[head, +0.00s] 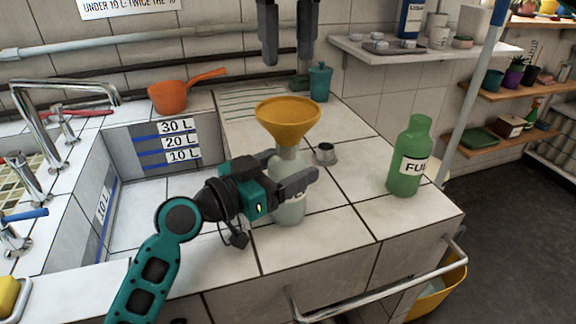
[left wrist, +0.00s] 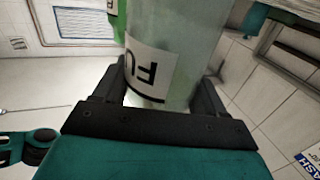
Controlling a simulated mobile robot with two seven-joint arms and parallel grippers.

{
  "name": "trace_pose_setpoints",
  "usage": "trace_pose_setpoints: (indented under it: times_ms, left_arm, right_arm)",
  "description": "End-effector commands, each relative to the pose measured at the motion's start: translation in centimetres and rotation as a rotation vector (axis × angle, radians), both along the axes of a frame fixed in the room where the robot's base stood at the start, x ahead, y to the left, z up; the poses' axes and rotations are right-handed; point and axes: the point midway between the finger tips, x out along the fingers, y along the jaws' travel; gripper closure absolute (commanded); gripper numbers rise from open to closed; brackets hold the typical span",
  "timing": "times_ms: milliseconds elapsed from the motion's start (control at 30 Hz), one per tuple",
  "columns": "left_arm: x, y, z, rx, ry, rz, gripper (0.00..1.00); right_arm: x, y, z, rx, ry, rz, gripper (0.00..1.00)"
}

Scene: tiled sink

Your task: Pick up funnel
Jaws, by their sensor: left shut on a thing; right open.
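The yellow-orange funnel (head: 288,118) stands upright with its wide mouth up, over the neck of a pale, translucent bottle (head: 288,207). Its spout is hidden, so I cannot tell how deep it sits. The bottle stands upright on the tiled counter. My left gripper (head: 292,181) is shut around the bottle's body, below the funnel. In the left wrist view the bottle and its white label (left wrist: 150,67) fill the space between the fingers. My right gripper (head: 288,58) is open and empty, above and behind the funnel, pointing down.
A green bottle (head: 409,158) stands on the counter to the right. A small metal cup (head: 326,153) is just behind the held bottle. A teal container (head: 320,82) and an orange pan (head: 170,97) are farther back. The sink basin is at left; counter tiles at front right are clear.

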Motion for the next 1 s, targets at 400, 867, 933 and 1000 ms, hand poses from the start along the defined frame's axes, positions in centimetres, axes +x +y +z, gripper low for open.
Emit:
trace_pose_setpoints:
  times_ms: [400, 867, 933, 1000]
  left_arm:
    - [0.0, 0.0, 0.0, 0.001, 0.001, 0.001, 0.79]
    - [0.0, 0.0, 0.0, 0.001, 0.001, 0.001, 0.79]
    - [0.0, 0.0, 0.0, 0.001, 0.001, 0.001, 0.79]
    - [0.0, 0.0, 0.0, 0.001, 0.001, 0.001, 0.79]
  right_arm:
    - [-0.9, -0.5, -0.8, 0.020, -0.010, 0.234, 0.64]
    - [-5.6, -3.7, -0.1, 0.010, -0.345, 1.309, 0.64]
    - [-6.2, -4.3, 0.3, -0.024, -0.411, 1.430, 0.64]
    - [-6.7, -4.8, 0.7, -0.059, -0.466, 1.526, 0.64]
